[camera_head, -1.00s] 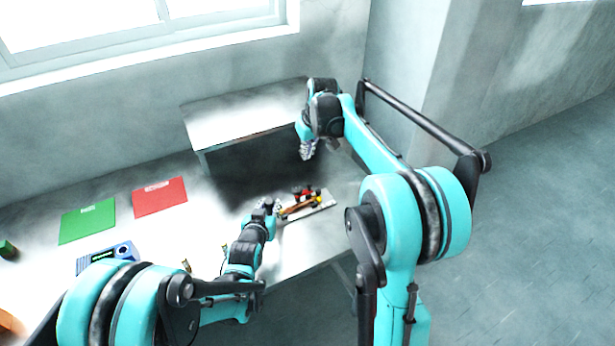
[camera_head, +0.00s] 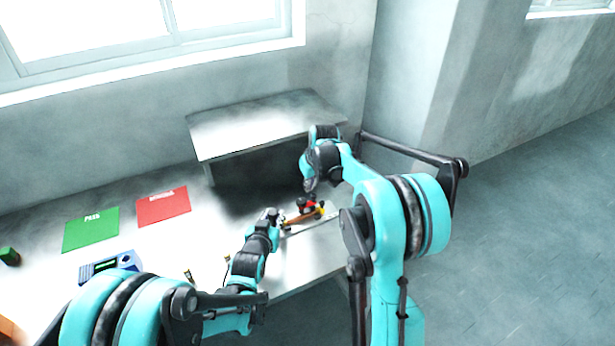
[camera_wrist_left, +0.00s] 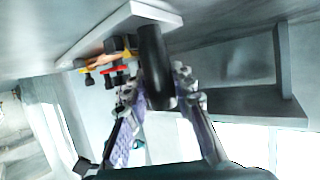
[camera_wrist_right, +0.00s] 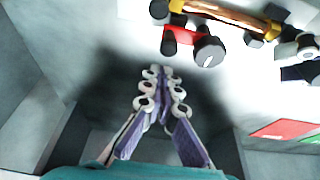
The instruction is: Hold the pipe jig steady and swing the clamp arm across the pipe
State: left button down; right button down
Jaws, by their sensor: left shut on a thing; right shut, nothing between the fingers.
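The pipe jig has a pale base plate (camera_head: 318,226), also seen in the left wrist view (camera_wrist_left: 101,40). An orange-brown pipe (camera_wrist_right: 235,14) lies along it on dark supports. The red clamp arm (camera_wrist_right: 196,34) lies beside the pipe, roughly alongside it, with a black knob (camera_wrist_right: 209,51) at one end. My left gripper (camera_head: 278,219) is shut on the jig's black handle (camera_wrist_left: 154,60) at the plate's left end. My right gripper (camera_wrist_right: 161,75) is shut and empty, close to the red arm's side of the jig; I see no contact.
A raised grey shelf (camera_head: 262,124) stands behind the jig. A green sheet (camera_head: 91,230), a red sheet (camera_head: 163,206) and a blue device (camera_head: 108,265) lie to the left on the table. A small green block (camera_head: 9,256) is at the far left.

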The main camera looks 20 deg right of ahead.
aim_at(314, 194)
jog(key=shift+s, duration=0.85)
jog(key=shift+s+m, duration=0.25)
jog(key=shift+m, duration=0.35)
jog(key=s+m+h, duration=0.1)
jog(key=m, duration=0.2)
jog(key=shift+s+d, duration=0.1)
jog(key=shift+s, duration=0.05)
jog(key=m, duration=0.2)
jog(key=s+m+h, duration=0.1)
jog(key=shift+s+m+g+h, duration=0.2)
jog(key=shift+m+g+h, duration=0.1)
jog(key=shift+m+g, duration=0.1)
jog(key=m, duration=0.1)
jog(key=s+a+m, duration=0.1)
jog(key=m, duration=0.1)
jog(key=shift+s+m+g+h, duration=0.15)
jog(key=shift+m+g+h, duration=0.15)
jog(key=shift+g+h, duration=0.1)
jog(key=m, duration=0.1)
jog(key=s+a+m+g, duration=0.1)
jog(key=m, duration=0.1)
jog(key=shift+s+a+m, duration=0.15)
jog(key=shift+a+m, duration=0.05)
jog(key=shift+m, duration=0.3)
jog(key=shift+s+a, duration=0.1)
jog(key=shift+a, duration=0.05)
jog(key=shift+s+a, duration=0.1)
jog(key=shift+a, duration=0.15)
